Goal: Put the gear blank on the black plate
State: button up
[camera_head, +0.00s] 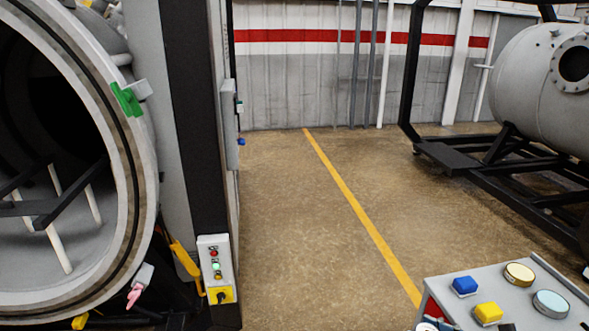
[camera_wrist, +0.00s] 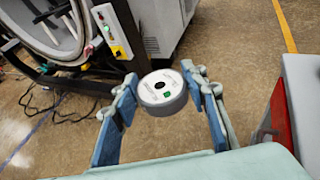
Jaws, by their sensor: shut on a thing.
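My gripper (camera_wrist: 163,90) shows in the wrist view with its two blue fingers on either side of a round, pale grey disc, the gear blank (camera_wrist: 151,98). The disc has a dark centre hole and a small green mark on its face. The fingers are shut on it and hold it above the floor. I cannot pick out the black plate for certain in either view.
A grey table (camera_head: 447,284) at lower right carries blue and yellow blocks and round pieces. The open furnace chamber (camera_head: 85,265), with dark bars inside, stands at left beside a control box (camera_head: 215,270). Brown floor lies clear between; a grey vessel (camera_head: 535,85) stands at back right.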

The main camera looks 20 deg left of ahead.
aim_at(36, 207)
jog(key=j+u, duration=0.25)
jog(key=i+j+u, duration=0.1)
jog(key=j+u, duration=0.2)
jog(key=i+j+u, duration=0.25)
jog(key=j, duration=0.2)
jog(key=j+u, duration=0.25)
jog(key=j, duration=0.15)
jog(key=i+j+u, duration=0.45)
jog(key=i+j, duration=0.3)
jog(key=j, duration=0.15)
jog(key=i+j+u, duration=0.15)
jog(key=i+j, duration=1.35)
jog(key=j, duration=0.15)
